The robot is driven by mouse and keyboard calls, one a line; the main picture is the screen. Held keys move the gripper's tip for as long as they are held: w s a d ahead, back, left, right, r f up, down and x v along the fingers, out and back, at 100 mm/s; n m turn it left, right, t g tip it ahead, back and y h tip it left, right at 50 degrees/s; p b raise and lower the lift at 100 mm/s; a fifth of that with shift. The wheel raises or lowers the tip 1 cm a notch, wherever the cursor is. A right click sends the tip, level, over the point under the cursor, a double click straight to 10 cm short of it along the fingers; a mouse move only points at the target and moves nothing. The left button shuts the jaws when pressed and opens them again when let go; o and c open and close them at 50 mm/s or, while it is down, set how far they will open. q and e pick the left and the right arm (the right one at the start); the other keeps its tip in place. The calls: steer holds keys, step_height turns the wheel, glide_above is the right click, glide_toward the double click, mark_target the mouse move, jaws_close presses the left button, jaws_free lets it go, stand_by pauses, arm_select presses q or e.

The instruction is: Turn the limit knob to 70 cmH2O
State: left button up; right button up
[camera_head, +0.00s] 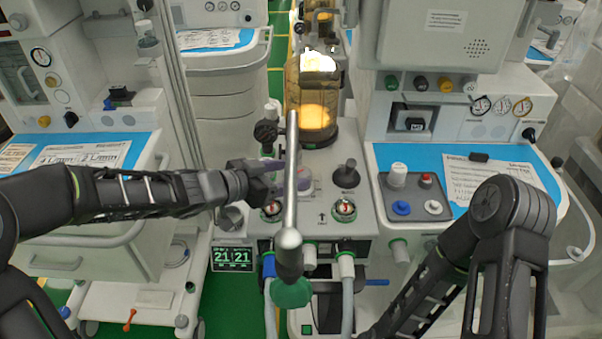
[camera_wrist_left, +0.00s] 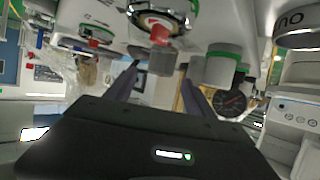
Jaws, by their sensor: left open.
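A pale grey-purple knob (camera_head: 305,182) stands on the absorber block in the head view, partly hidden behind a metal rod; it appears to be the limit knob. I cannot read its scale or setting. My left gripper (camera_head: 282,177) reaches in from the left at the knob's left side, its fingers partly behind the rod. In the left wrist view my left gripper (camera_wrist_left: 160,90) is open, with a grey cylindrical part (camera_wrist_left: 160,61) showing between and beyond the fingers. I cannot tell whether the fingers touch the knob. My right gripper is out of view.
The metal rod (camera_head: 291,190) crosses in front, with a green bag mount (camera_head: 291,293) below. A black knob (camera_head: 347,174) stands to the right. A glass canister (camera_head: 315,105) stands behind. A display (camera_head: 232,257) reads 21 and 21.

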mark_target(299, 172)
arm_select(q)
steer(key=b+x, duration=0.1)
steer(key=x, duration=0.3)
steer(key=shift+w+d+f, duration=0.15)
steer(key=shift+d+f, duration=0.05)
steer(key=shift+d, duration=0.05)
steer(key=shift+c, duration=0.3)
